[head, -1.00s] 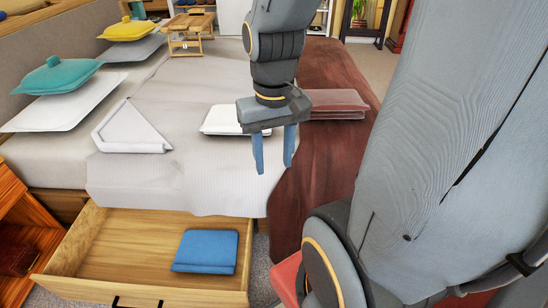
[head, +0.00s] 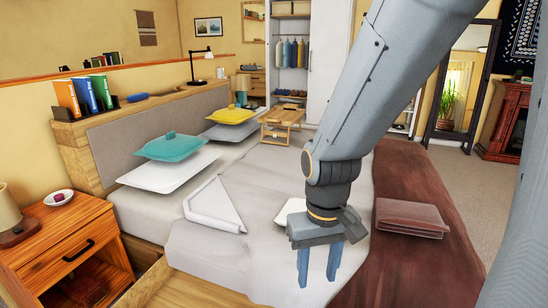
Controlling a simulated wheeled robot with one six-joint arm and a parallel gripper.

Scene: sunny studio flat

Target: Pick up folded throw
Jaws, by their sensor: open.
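A folded mauve-brown cloth (head: 411,218), which looks like the folded throw, lies flat in a layered stack on the dark red blanket at the right side of the bed. My gripper (head: 318,268) hangs pointing down over the bed, left of the folded cloth and apart from it. Its two blue fingers are open with nothing between them. A white folded item (head: 288,208) lies behind my gripper and is partly hidden by it.
A wooden nightstand (head: 65,240) stands at the left. Carpet (head: 470,185) is clear at the right.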

